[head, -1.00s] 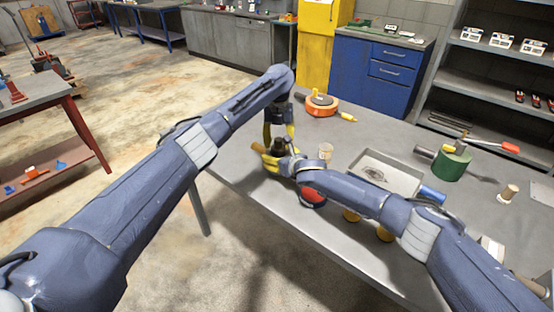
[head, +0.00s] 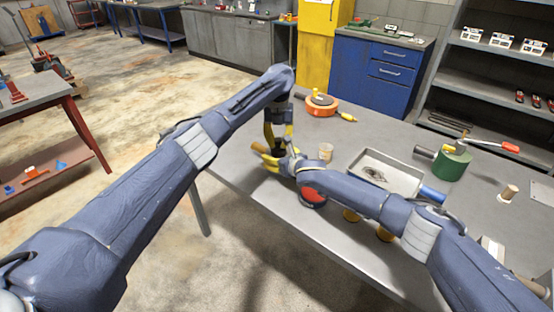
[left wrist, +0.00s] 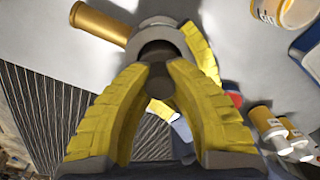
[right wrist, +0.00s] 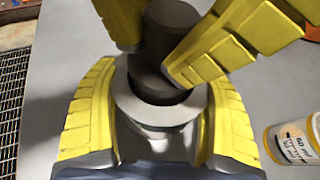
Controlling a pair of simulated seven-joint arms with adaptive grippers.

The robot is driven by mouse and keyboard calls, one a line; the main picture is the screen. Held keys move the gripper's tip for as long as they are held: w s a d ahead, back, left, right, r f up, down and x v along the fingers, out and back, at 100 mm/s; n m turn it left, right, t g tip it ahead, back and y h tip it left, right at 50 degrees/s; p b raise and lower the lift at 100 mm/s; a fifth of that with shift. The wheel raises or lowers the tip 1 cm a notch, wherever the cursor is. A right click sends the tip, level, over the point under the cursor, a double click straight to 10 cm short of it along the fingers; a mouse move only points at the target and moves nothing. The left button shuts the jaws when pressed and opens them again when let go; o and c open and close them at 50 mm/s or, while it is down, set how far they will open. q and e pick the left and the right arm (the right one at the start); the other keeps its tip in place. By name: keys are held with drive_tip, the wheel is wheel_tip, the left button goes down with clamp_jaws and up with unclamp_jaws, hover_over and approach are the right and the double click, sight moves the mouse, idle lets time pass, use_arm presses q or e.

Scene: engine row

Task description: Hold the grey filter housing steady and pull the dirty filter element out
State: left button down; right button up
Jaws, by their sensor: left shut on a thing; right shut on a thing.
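The grey filter housing (right wrist: 125,95) shows in the right wrist view as a pale ring-topped body between the fingers of my right gripper (right wrist: 155,130). That gripper is shut on it at the table's front-left edge. The dark, cylindrical dirty filter element (right wrist: 170,28) stands up out of the housing's mouth, its lower end inside the ring. My left gripper (left wrist: 158,85) comes from above and is shut on the element. In the head view, my left gripper (head: 279,138) is just above my right gripper (head: 277,163), and they hide most of both parts.
A gold cylinder (left wrist: 100,22) lies beside the housing. A labelled cup (head: 326,152) stands to the right, with a shallow tray (head: 418,181) beyond it. A red round thing (head: 314,197) is near the front edge.

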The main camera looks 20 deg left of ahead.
use_arm(q)
drive_tip(key=shift+r, duration=2.2)
idle(0.5)
wheel_tip(320, 180, up, 7)
drive_tip(key=shift+r, duration=0.15)
idle(1.2)
use_arm(e)
drive_tip(key=o, duration=1.6)
drive_tip(key=shift+s, duration=0.1)
